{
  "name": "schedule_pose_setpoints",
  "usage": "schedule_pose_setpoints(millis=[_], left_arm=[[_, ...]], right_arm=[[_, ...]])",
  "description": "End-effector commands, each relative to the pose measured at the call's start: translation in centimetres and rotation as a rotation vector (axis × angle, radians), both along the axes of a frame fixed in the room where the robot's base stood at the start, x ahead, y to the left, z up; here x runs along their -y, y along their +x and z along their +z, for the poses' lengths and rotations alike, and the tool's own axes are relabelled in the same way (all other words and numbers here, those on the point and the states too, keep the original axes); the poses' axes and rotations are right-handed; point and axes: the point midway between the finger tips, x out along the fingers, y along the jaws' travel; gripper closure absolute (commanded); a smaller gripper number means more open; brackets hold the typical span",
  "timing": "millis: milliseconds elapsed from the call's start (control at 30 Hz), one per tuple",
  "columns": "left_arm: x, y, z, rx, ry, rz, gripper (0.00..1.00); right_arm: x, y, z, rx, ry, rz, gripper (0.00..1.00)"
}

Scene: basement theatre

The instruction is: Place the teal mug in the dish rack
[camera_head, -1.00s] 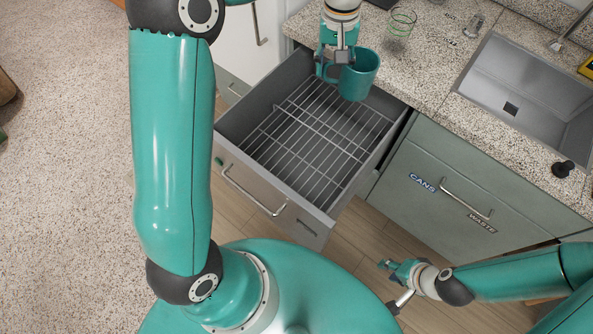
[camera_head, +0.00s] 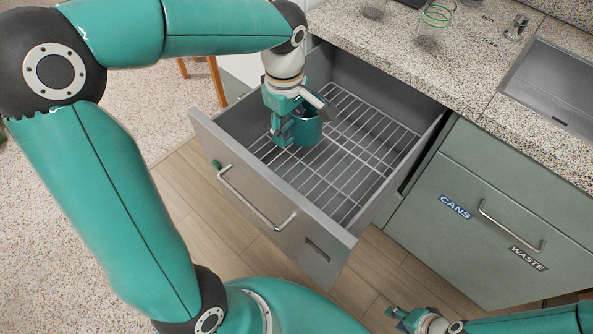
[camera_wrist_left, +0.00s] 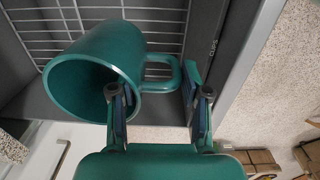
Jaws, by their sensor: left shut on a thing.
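The teal mug (camera_head: 309,131) is in my left gripper (camera_head: 283,128), inside the open drawer over the near left part of the wire dish rack (camera_head: 365,143). In the left wrist view the mug (camera_wrist_left: 125,45) shows its open mouth and its handle; my left gripper's fingers (camera_wrist_left: 158,98) are at the rim and handle, shut on it. The rack's wires (camera_wrist_left: 60,22) show behind the mug. I cannot tell whether the mug's base touches the wires. My right gripper (camera_head: 396,313) is low at the bottom edge, away from the drawer, its fingers too small to read.
The grey drawer's front wall (camera_head: 275,190) and side walls surround the rack. The rack's right and far parts are bare. A speckled counter (camera_head: 440,75) with a green wire-like glass (camera_head: 438,14) and a sink (camera_head: 560,85) lies to the right. A closed cabinet (camera_head: 480,215) stands below.

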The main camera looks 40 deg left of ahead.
Motion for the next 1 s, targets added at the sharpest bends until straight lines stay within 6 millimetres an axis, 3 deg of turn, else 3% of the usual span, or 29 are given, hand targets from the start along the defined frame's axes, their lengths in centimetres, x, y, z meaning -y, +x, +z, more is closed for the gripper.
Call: schedule_pose_setpoints(millis=[100,300,567,800,1000], left_arm=[[0.0,-0.1,-3.6,-0.006,0.000,-0.001,1.00],[0.0,0.0,-8.0,-0.003,0.000,-0.002,1.00],[0.0,0.1,-10.1,0.001,0.001,-0.002,1.00],[0.0,0.0,-13.4,-0.001,0.000,-0.002,1.00],[0.0,0.1,-13.9,0.003,0.001,-0.004,1.00]], right_arm=[[0.0,0.0,-0.6,0.000,0.000,0.000,0.63],[0.0,0.0,-1.2,0.000,0.000,0.000,0.63],[0.0,0.0,-1.4,0.000,0.000,0.000,0.63],[0.0,0.0,-1.8,0.000,0.000,0.000,0.63],[0.0,0.0,-1.8,0.000,0.000,0.000,0.63]])
